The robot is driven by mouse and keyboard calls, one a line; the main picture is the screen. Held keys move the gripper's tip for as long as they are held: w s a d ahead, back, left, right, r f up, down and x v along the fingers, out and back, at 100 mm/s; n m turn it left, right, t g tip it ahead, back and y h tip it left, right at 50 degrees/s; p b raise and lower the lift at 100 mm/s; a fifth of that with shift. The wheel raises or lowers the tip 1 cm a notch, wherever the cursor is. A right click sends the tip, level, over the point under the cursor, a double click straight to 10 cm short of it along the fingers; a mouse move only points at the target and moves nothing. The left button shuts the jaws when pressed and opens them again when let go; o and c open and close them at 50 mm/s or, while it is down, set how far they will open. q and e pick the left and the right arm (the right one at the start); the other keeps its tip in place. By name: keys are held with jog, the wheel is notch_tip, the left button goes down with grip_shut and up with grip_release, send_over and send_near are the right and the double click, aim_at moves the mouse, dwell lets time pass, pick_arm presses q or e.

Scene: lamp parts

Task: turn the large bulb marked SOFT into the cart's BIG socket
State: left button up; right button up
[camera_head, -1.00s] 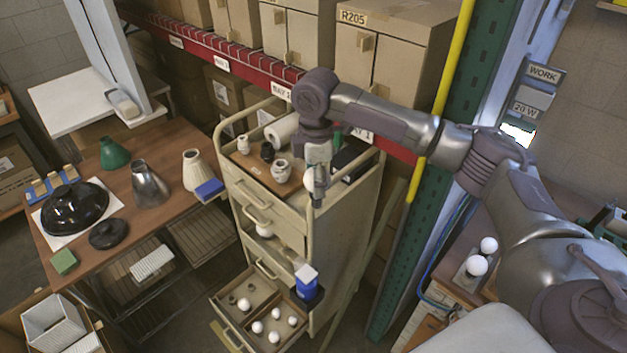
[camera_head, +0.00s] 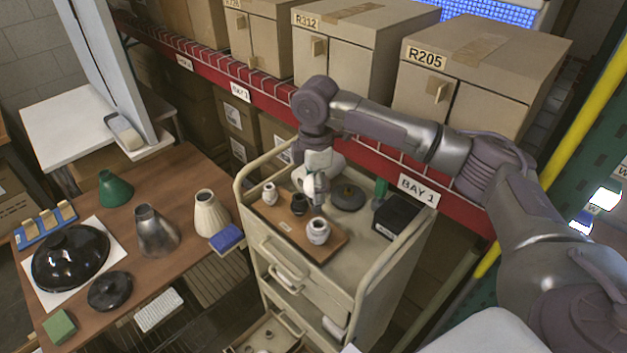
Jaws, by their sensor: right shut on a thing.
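My right gripper (camera_head: 319,189) reaches in from the right and points down over the cart's top. It is shut on a white bulb (camera_head: 304,182), which shows only in part beside the fingers; its SOFT mark cannot be read. A wooden board (camera_head: 281,228) on the cart top (camera_head: 350,243) carries three sockets: a small white one (camera_head: 269,194), a black one (camera_head: 299,204) and a larger white one (camera_head: 318,231) at the front right. The gripper is above and behind the larger socket, apart from it. No BIG label is legible. My left gripper is out of view.
A dark round disc (camera_head: 347,197) and a black box (camera_head: 397,216) stand on the cart top, right of the gripper. A red shelf beam (camera_head: 375,160) runs behind the cart.

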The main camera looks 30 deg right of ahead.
jog(key=shift+s+f, duration=0.35)
jog(key=shift+s, duration=0.1)
jog(key=shift+d+f, duration=0.15)
jog(key=shift+f, duration=0.2)
jog(key=f, duration=0.1)
jog(key=w+f, duration=0.1)
jog(key=shift+w+f, duration=0.15)
jog(key=shift+f, duration=0.3)
jog(key=shift+s, duration=0.35)
jog(key=shift+w+f, duration=0.1)
jog(key=shift+w, duration=0.15)
jog(key=shift+s+d, duration=0.1)
jog(key=shift+s, duration=0.15)
jog(key=shift+w, duration=0.15)
